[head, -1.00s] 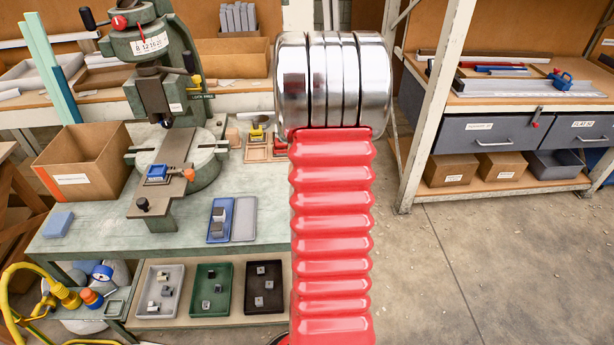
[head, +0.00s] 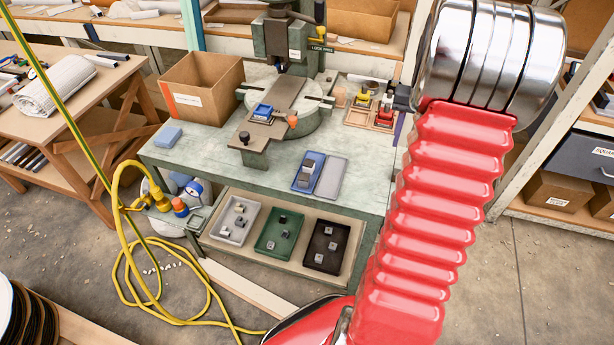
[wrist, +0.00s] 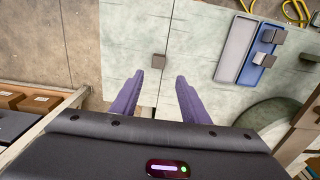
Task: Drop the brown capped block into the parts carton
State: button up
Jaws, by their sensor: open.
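A small brown-topped block (wrist: 159,61) sits alone on the pale green bench top in the wrist view, just beyond and between my fingertips. I cannot tell its sides from above. My gripper (wrist: 160,77) is open and empty, its two purple fingers spread above the bench near the block. In the head view my red arm hides the block and most of the gripper. The open cardboard parts carton (head: 202,98), with a white label, stands at the bench's back left; its inside floor is hidden.
The fly press (head: 283,100) stands mid-bench with a blue fixture (head: 262,112) on its bed. Small wooden trays (head: 358,117) sit right of the press. A yellow hose (head: 122,240) lies left.

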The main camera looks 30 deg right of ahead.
jog(key=w+a+r+n+t, duration=0.1)
jog(key=a+r, duration=0.2)
jog(key=a, duration=0.4)
jog(key=w+a+r+n+h, duration=0.1)
jog(key=a+r+n, duration=0.1)
jog(key=a+r, duration=0.35)
jog(key=w+a+r+n+t, duration=0.1)
jog(key=a+r, duration=0.1)
jog(key=a, duration=0.7)
jog(key=s+a+n+t, duration=0.1)
jog(key=s+a, duration=0.4)
jog(key=a, duration=0.5)
jog(key=s+a+r+n+t+y, duration=0.1)
jog(key=s+a+n, duration=0.3)
jog(key=a, duration=0.6)
jog(key=shift+s+a+n+t, duration=0.3)
jog(key=shift+s+a+t, duration=0.05)
jog(key=shift+s+t, duration=0.4)
jog(key=shift+o, duration=0.4)
jog(key=shift+w, duration=0.1)
